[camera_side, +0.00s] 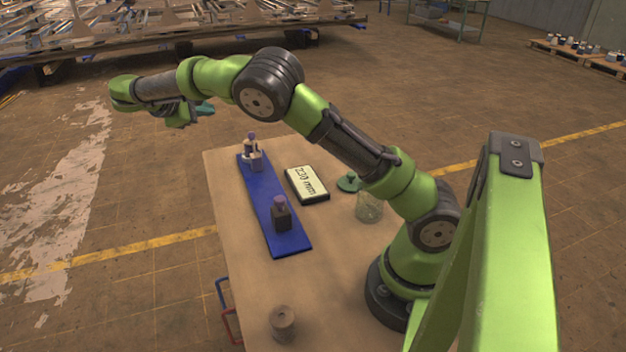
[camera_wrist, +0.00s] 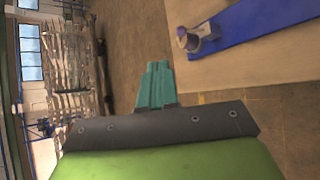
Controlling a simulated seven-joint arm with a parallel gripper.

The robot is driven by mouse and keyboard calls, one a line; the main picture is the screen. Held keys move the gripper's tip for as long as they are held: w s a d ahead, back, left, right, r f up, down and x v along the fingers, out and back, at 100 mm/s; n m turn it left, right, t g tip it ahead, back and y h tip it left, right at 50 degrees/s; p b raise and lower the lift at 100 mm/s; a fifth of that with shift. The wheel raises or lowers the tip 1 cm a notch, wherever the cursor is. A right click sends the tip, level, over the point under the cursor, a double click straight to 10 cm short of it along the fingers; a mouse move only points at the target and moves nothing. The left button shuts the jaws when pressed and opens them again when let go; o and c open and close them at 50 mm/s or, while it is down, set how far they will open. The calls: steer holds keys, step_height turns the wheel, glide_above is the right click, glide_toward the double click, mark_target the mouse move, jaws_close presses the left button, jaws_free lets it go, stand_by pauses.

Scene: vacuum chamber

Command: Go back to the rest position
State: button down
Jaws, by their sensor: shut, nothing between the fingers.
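My gripper (camera_side: 205,108) is held out in the air at the upper left, beyond the far left edge of the wooden table (camera_side: 232,190) and above the floor. My arm stretches out from its base at the table's right side. In the wrist view the teal fingers (camera_wrist: 156,84) are together, with nothing between them. They point towards the floor beside the table's edge. No object is touching the gripper.
On the table, a blue strip (camera_side: 263,199) carries a pale fixture (camera_side: 253,158) and a dark block (camera_side: 282,219). A "230 mm" display (camera_side: 307,184), a green disc (camera_side: 349,183), a glass jar (camera_side: 368,209) and a grey cylinder (camera_side: 282,324) stand apart from the strip.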

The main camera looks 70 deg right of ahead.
steer(key=shift+w, duration=0.1)
steer(key=s+a+f+m+y, duration=0.3)
steer(key=s+f+y, duration=0.2)
steer(key=s+y, duration=0.15)
steer(key=s+a+r+m+t+y, duration=0.3)
steer(key=s+a+t, duration=0.1)
steer(key=s, duration=0.7)
steer(key=s+a+r+m+t+y, duration=0.3)
steer(key=s+a, duration=0.4)
steer(key=s, duration=0.4)
steer(key=shift+s+a+r+t+y, duration=0.3)
steer(key=shift+s+r+t+y, duration=0.1)
steer(key=shift+r+y, duration=0.35)
